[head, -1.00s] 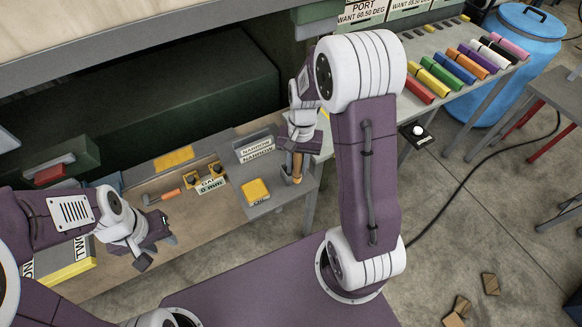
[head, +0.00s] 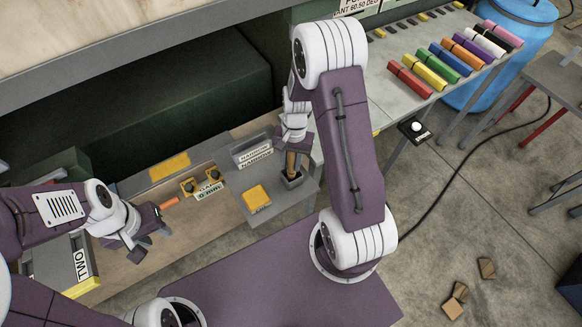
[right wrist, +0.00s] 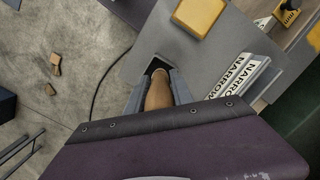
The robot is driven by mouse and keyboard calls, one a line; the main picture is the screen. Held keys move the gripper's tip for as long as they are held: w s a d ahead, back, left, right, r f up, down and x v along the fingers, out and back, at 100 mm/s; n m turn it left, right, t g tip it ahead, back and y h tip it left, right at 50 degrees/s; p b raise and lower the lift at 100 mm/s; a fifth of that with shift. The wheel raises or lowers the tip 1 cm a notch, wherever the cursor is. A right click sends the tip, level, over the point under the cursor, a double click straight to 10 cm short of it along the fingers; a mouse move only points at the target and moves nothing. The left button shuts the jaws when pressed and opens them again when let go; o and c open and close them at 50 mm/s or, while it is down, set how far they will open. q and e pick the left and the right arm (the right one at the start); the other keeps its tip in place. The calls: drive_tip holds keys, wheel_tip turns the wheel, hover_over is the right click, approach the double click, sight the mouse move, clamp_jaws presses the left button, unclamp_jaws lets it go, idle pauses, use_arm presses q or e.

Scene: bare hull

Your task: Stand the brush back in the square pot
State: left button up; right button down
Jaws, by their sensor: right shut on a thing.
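The brush (head: 291,161) has a tan-brown handle and is roughly upright in my right gripper (head: 294,148). My right gripper is shut on it. In the right wrist view the handle (right wrist: 158,92) sits between the two grey fingers (right wrist: 158,98). My left gripper (head: 152,232) is open and empty over the bench front at left.
An orange-handled tool (head: 169,203) lies near my left gripper. Coloured bars (head: 409,81) line the right table. The bench's front edge is close to the pot.

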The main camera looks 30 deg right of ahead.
sight(291, 169)
wheel_tip(291, 169, down, 3)
drive_tip(key=shift+s+r, duration=0.1)
drive_tip(key=shift+f, duration=0.3)
drive_tip(key=c, duration=1.1)
unclamp_jaws()
